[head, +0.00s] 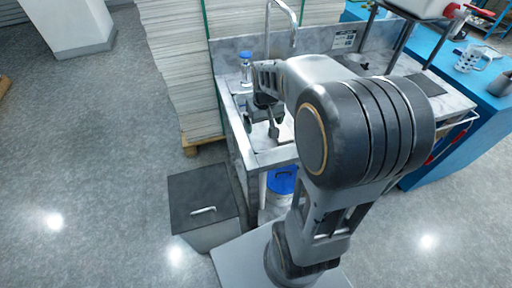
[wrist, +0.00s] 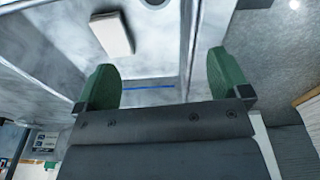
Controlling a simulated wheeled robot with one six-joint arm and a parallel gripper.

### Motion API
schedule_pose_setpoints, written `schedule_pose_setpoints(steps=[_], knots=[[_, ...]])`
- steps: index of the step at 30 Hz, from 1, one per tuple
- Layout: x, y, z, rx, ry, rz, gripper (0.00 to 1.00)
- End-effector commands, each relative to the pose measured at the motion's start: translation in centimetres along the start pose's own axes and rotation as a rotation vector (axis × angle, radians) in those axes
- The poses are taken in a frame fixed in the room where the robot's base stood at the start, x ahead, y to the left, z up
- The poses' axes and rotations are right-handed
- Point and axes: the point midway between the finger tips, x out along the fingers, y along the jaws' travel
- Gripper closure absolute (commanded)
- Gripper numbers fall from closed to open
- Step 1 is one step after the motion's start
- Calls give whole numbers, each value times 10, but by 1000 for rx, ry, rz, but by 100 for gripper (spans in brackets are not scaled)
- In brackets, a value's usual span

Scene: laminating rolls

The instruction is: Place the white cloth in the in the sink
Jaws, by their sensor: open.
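The white cloth (wrist: 112,33) shows as a pale, flat, folded-looking rectangle at the upper left of the wrist view. It appears to lie on the grey floor of the sink (wrist: 152,60), apart from my fingers. My gripper (wrist: 165,82) is open, its two green-padded fingers wide apart with nothing between them. In the head view my gripper (head: 264,122) points down over the sink (head: 240,103) at the left end of the counter. A pale patch beside it may be the cloth, but my arm hides much of the basin.
A curved metal faucet (head: 281,8) rises at the back of the sink. A bottle with a blue cap (head: 246,68) stands at its rear left corner. Stacked sheets (head: 178,70) stand to the left. A grey bin (head: 207,205) is on the floor in front.

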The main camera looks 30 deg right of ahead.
Motion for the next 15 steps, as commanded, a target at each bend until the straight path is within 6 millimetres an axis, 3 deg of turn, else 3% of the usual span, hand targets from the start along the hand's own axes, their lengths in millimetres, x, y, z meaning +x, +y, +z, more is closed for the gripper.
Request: schedule_pose_setpoints(steps=[1, 6, 10, 15], knots=[[-12, -17, 16, -18, 28, -2, 5], [-31, -55, 64, -46, 94, -17, 5], [-35, -70, 90, -59, 126, -30, 5], [-35, -78, 106, -66, 145, -39, 5]])
